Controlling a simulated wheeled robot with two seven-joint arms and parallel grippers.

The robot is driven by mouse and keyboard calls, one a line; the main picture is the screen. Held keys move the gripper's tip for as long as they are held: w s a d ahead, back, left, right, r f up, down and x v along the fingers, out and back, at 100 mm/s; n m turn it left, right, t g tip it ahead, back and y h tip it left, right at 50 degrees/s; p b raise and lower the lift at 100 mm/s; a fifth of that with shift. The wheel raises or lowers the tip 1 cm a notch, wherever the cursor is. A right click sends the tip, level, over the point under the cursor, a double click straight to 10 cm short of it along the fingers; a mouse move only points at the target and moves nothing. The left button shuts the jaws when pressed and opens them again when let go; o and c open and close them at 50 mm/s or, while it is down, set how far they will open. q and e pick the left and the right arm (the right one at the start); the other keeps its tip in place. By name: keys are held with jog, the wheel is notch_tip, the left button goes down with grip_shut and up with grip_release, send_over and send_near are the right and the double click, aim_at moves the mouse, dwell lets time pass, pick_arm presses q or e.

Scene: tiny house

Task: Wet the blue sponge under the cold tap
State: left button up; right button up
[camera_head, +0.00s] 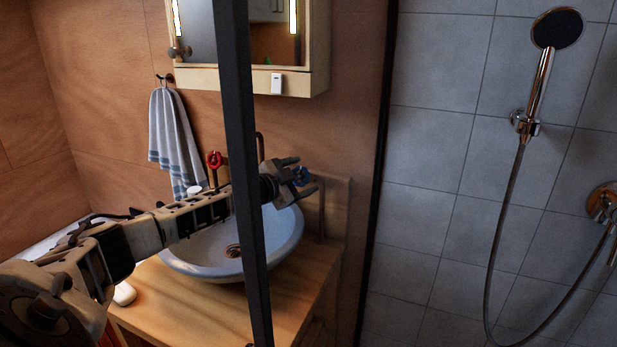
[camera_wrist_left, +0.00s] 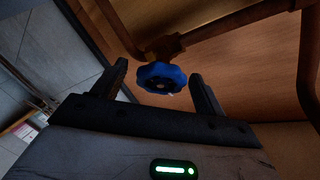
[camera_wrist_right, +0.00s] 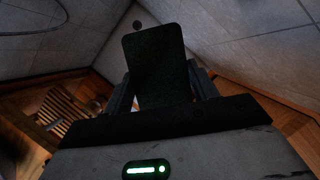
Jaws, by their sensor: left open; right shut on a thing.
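The blue tap handle (camera_head: 301,176) is on the right of the pipework behind the basin. My left gripper (camera_head: 305,174) is at it, with its jaws open. In the left wrist view the blue handle (camera_wrist_left: 162,77) sits between the two spread fingertips; I cannot tell whether they touch it. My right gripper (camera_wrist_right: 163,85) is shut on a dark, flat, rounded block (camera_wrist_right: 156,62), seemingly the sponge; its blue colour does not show. The right gripper is not in the head view. The washbasin (camera_head: 200,255) is white and round, and no water shows in it.
A red tap handle (camera_head: 214,160) is left of the blue one. A dark upright post (camera_head: 246,200) crosses in front of the basin. A shower head (camera_head: 557,28) and hose are at right.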

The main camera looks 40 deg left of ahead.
pick_arm(q)
jog(key=shift+s+a+f, duration=0.1)
jog(key=shift+s, duration=0.2)
pick_arm(e)
jog(key=shift+f, duration=0.15)
notch_tip(320, 180, down, 3)
jog(key=b, duration=0.2)
jog(key=shift+r+b, duration=0.2)
jog(key=shift+b, duration=0.2)
jog(key=shift+r+p, duration=0.6)
jog(key=shift+r, duration=0.05)
pick_arm(q)
jog(key=s+r, duration=0.1)
jog(key=s, duration=1)
jog(key=shift+s+r, duration=0.15)
jog(key=shift+r, duration=0.15)
